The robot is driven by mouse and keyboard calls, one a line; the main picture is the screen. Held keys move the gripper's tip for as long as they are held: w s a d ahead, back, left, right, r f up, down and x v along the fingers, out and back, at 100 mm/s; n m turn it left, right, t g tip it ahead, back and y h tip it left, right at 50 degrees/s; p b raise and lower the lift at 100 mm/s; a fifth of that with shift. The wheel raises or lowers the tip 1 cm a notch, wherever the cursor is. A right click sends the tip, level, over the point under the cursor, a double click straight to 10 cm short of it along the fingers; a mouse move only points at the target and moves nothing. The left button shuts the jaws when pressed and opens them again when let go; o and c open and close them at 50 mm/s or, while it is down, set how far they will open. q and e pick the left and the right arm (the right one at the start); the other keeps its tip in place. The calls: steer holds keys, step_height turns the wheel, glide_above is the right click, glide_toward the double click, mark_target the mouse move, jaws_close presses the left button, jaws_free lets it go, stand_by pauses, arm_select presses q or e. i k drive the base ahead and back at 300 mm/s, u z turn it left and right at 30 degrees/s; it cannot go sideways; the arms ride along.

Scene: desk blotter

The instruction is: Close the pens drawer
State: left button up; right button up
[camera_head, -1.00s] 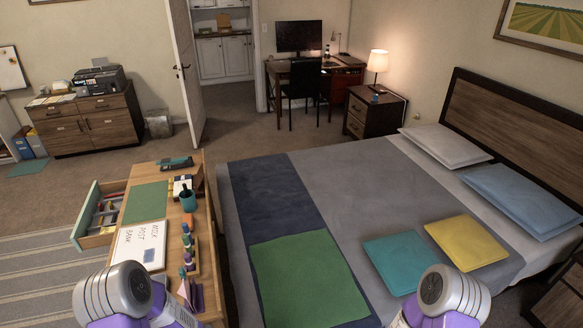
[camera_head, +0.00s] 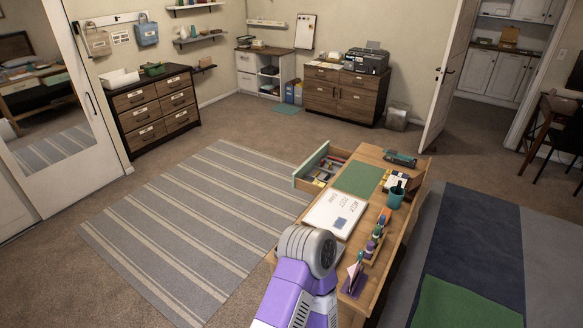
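The pens drawer (camera_head: 309,172) sticks out of the left side of the wooden desk (camera_head: 405,217), toward the striped rug. It has a pale green front, and pens and other small items lie inside it. A purple and grey link of my arm rises from the bottom of the view, in front of the near end of the desk. Neither of my grippers shows, so I cannot see whether they are open or shut.
A striped rug (camera_head: 190,230) lies on open floor left of the desk. The bed (camera_head: 480,250) stands close on the right.

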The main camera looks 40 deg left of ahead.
mark_target(302, 177)
steer(key=u, duration=3.3)
steer(key=i, duration=3.6)
steer(key=z, duration=2.95)
steer(key=i, duration=1.35)
steer(key=u, duration=0.1)
